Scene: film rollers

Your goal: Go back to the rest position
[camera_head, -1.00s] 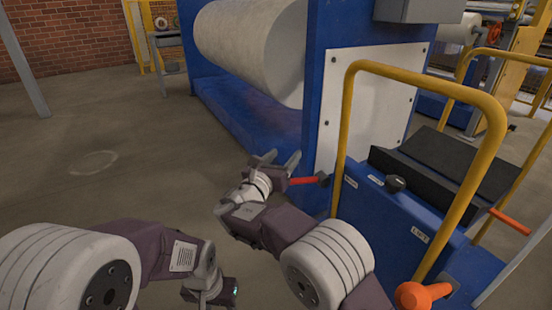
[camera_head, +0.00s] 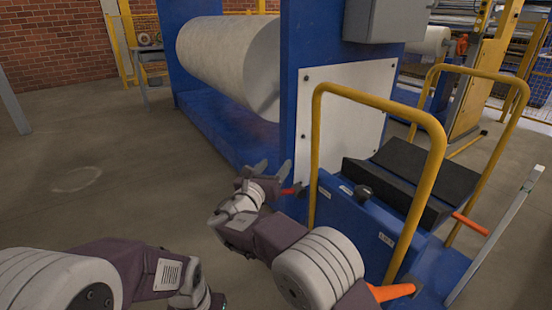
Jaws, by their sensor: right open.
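My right gripper (camera_head: 272,170) is open and empty in front of the blue machine, with both fingers pointing away from me. A short red handle (camera_head: 291,190) on the machine shows just right of its fingers, partly hidden; I cannot tell whether they touch. My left gripper (camera_head: 217,301) is low in the picture, cut off by the bottom edge, and its fingers are hidden.
A blue machine frame (camera_head: 292,90) holds a large pale roll (camera_head: 225,62). A blue cart (camera_head: 345,235) with a yellow rail (camera_head: 318,150), black top (camera_head: 400,180) and orange handle (camera_head: 391,292) stands close on the right. The floor (camera_head: 130,150) at left is clear.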

